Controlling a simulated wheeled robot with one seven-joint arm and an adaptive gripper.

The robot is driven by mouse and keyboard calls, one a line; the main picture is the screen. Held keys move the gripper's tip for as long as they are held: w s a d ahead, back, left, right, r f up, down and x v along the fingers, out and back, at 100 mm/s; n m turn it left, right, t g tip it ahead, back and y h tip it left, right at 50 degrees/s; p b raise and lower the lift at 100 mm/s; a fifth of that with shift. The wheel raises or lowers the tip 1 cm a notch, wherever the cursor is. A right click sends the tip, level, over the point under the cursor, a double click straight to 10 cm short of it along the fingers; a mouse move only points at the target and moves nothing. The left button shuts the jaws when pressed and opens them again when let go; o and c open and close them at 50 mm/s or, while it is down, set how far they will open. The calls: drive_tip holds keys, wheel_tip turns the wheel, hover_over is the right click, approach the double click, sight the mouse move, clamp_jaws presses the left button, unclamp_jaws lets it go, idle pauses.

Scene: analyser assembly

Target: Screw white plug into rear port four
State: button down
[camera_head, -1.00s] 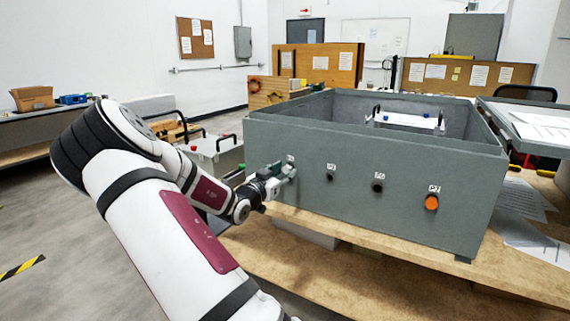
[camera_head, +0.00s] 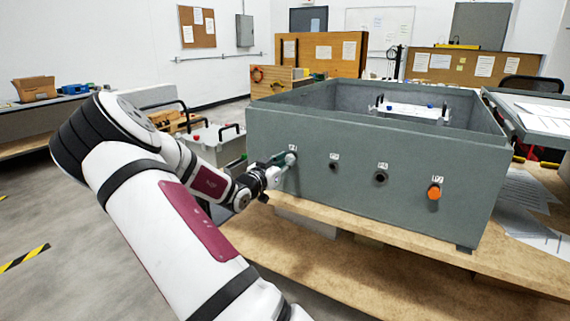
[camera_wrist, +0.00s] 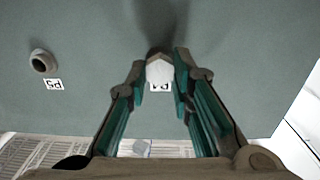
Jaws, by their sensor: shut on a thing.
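The white plug (camera_wrist: 159,72) is between my fingertips in the wrist view, in front of the grey box's wall. It also shows as a small pale end in the head view (camera_head: 290,158), at the leftmost labelled port. My gripper (camera_wrist: 160,68) is shut on it, with one green-lined finger on each side. A white label (camera_wrist: 160,87), partly covered and apparently reading P4, shows just beside the plug. The port itself is hidden behind the plug, so I cannot tell how deep the plug sits. The grey box (camera_head: 350,195) stands on a wooden bench.
An open dark port (camera_head: 333,166) labelled P5 is right of the plug; it also shows in the wrist view (camera_wrist: 43,61). Another dark port (camera_head: 381,177) and an orange plug (camera_head: 434,192) follow along the wall. Papers (camera_head: 530,205) lie right of the box.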

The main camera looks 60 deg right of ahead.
drive_tip(key=m+b, duration=1.1)
drive_tip(key=m, duration=0.1)
drive_tip(key=m+b, duration=1.1)
drive_tip(key=b, duration=0.1)
drive_tip(key=shift+s+d+m+t, duration=0.2)
drive_tip(key=shift+m+t, duration=0.1)
drive_tip(key=shift+m, duration=0.1)
idle(0.5)
drive_tip(key=c, duration=1.5)
unclamp_jaws()
drive_tip(key=shift+c, duration=0.2)
drive_tip(key=shift+a, duration=0.1)
drive_tip(key=shift+w+r, duration=0.1)
